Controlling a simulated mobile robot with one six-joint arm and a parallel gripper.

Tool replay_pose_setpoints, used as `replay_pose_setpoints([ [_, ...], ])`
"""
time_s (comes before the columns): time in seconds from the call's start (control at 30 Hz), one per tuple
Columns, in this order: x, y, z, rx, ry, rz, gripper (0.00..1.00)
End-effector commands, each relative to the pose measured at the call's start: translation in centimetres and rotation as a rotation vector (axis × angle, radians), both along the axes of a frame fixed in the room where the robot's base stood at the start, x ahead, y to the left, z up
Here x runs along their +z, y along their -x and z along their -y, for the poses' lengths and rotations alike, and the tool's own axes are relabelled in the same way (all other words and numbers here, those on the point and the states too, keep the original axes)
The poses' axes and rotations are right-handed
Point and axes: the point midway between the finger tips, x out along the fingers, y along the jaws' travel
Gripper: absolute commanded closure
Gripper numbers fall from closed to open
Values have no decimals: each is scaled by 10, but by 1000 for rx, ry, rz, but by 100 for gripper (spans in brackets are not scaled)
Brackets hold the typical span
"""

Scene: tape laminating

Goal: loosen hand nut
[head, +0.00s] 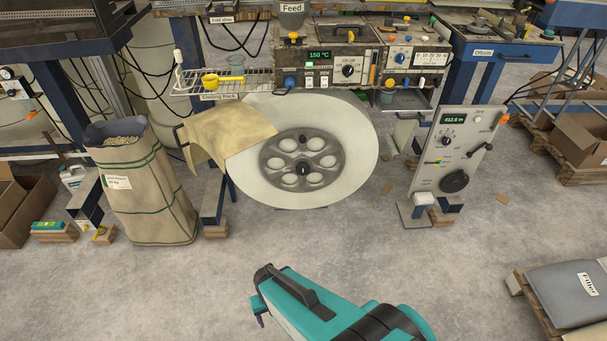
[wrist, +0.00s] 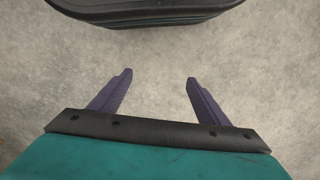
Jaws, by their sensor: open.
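A large pale reel (head: 355,150) stands in the middle of the head view, its grey hub (head: 268,160) pierced by several round holes. A small dark knob (head: 303,170) near the hub's middle looks like the hand nut; its shape is too small to make out. Another dark spot sits above it on the hub. My gripper shows in the wrist view (wrist: 158,80), its two purple fingers wide apart with nothing between them but floor. In the head view my teal arm is low in front, well apart from the reel. The nut is not in the wrist view.
A brown sheet (head: 225,138) hangs against the reel's left side. A full sack (head: 145,195) stands further left. A control panel (head: 454,150) stands to the right, and a machine bench (head: 330,62) behind. Grey bags (head: 570,290) lie at the lower right. The floor before the reel is clear.

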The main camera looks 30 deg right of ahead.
Motion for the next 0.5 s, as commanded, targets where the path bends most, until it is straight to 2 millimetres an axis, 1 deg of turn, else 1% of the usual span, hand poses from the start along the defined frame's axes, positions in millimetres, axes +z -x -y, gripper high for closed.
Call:
replay_pose_setpoints([
  [0.03,0,-15,-1,-25,-1,55,30],
  [0.27,4,-92,3,-160,-18,325,30],
  [0.3,5,-106,5,-186,-23,375,30],
  [0.47,17,-162,19,-294,-44,571,30],
  [0.5,21,-176,23,-320,-50,622,30],
])
